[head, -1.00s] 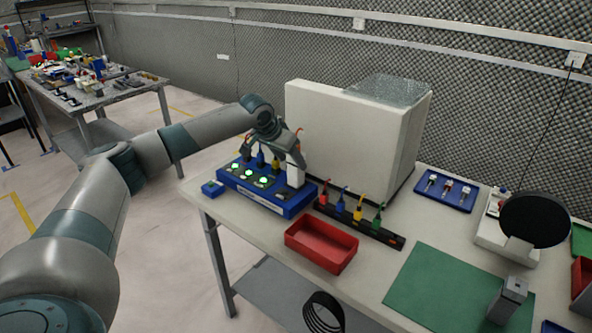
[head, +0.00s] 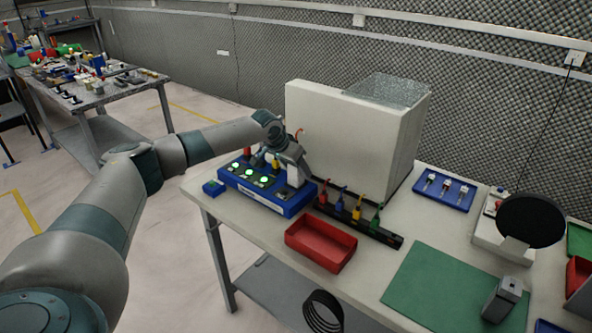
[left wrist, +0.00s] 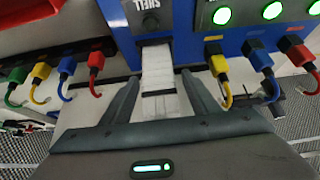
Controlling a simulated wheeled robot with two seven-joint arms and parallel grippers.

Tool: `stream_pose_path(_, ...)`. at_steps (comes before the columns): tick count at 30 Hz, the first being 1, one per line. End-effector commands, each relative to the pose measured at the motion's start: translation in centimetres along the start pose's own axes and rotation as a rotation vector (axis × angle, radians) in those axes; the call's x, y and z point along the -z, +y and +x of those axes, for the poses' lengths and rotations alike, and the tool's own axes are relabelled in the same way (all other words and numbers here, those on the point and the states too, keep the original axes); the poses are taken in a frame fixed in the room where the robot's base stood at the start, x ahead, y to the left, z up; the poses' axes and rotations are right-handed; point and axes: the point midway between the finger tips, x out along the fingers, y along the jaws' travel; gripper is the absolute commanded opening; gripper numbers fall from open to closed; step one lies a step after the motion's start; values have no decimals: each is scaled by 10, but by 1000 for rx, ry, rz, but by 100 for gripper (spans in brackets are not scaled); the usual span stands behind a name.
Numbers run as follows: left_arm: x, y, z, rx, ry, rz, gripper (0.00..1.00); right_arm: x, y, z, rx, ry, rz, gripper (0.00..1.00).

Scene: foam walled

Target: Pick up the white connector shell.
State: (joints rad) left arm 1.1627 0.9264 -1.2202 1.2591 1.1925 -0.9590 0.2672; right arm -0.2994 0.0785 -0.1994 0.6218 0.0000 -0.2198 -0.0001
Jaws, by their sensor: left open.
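The white connector shell (head: 297,176) stands upright at the right end of the blue panel (head: 268,197) with green lights. In the left wrist view the shell (left wrist: 158,72) is a white block with a clearer near end, at a dark slot in the panel under a partly cut-off label. My left gripper (left wrist: 160,88) is open, with one finger on each side of the shell. In the head view the left gripper (head: 283,161) is low over the panel and partly hides the shell. I cannot tell whether the fingers touch it. My right gripper is not in view.
Coloured plugs with leads stand close by, on the panel and on a black strip (head: 335,214). A big white block (head: 340,130) rises behind. A red tray (head: 322,245), a green mat (head: 430,285) and a blue tray (head: 462,203) lie to the right.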

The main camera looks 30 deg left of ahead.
Motion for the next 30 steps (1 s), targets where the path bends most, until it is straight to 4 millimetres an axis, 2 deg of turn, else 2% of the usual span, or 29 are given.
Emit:
stream_pose_path(7, 0, 0, 0, 0, 0, 0, 55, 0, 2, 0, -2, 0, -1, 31)
stream_pose_path(13, 0, 0, 0, 0, 0, 0, 8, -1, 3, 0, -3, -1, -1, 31)
stream_pose_path(23, 1, 0, -2, 0, 1, 0, 8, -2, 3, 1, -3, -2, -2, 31)
stream_pose_path(30, 9, 0, -13, -1, 3, 0, 8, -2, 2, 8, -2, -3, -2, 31)
